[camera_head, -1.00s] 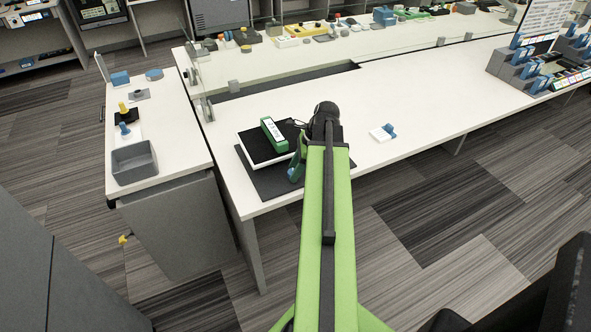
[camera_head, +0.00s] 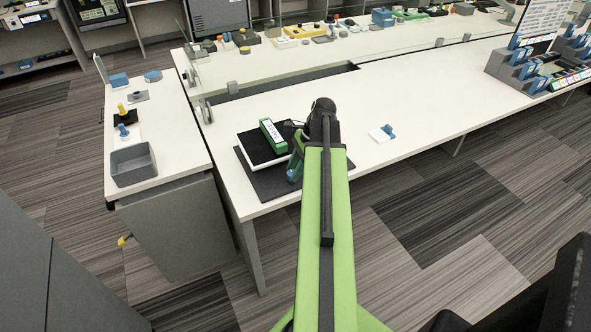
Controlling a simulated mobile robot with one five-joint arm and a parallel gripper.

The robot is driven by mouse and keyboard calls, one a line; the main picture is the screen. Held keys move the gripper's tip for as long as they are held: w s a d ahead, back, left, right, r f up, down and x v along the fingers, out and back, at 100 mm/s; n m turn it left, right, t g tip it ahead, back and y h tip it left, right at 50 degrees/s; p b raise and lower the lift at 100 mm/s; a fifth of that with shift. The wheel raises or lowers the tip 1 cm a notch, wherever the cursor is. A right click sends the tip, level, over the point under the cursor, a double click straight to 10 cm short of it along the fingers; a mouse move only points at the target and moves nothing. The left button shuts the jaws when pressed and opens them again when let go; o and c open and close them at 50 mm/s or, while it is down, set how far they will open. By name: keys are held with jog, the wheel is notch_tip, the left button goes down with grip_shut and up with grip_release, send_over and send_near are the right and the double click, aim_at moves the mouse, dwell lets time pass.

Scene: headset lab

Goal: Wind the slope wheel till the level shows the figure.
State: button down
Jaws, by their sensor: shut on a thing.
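The level (camera_head: 273,135) is a green bar with a pale marked face, lying on a tilting plate with a black top (camera_head: 257,147) and white edge. The plate stands on a dark mat (camera_head: 267,184) at the near left of the white table. My gripper (camera_head: 295,168) is at the plate's right side, partly hidden by my green arm. It is shut on a small blue part there, which appears to be the slope wheel (camera_head: 293,176). The wheel is mostly covered by the fingers. The level's reading is too small to make out.
A white block with a blue part (camera_head: 382,133) sits right of my arm. A side cabinet at left carries a grey bin (camera_head: 133,163) and small blue and yellow knobs. Grey racks (camera_head: 515,68) stand at the far right. The table's middle right is clear.

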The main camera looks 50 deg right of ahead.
jog(key=shift+a+n+g+y, duration=0.1)
jog(key=shift+n+g+y, duration=0.3)
jog(key=shift+n, duration=1)
jog(key=c, duration=0.9)
grip_release()
jog(key=shift+c, duration=0.2)
jog(key=p+v, duration=1.6)
jog(key=v, duration=0.1)
jog(key=shift+w+r, duration=0.2)
jog(key=shift+r, duration=0.1)
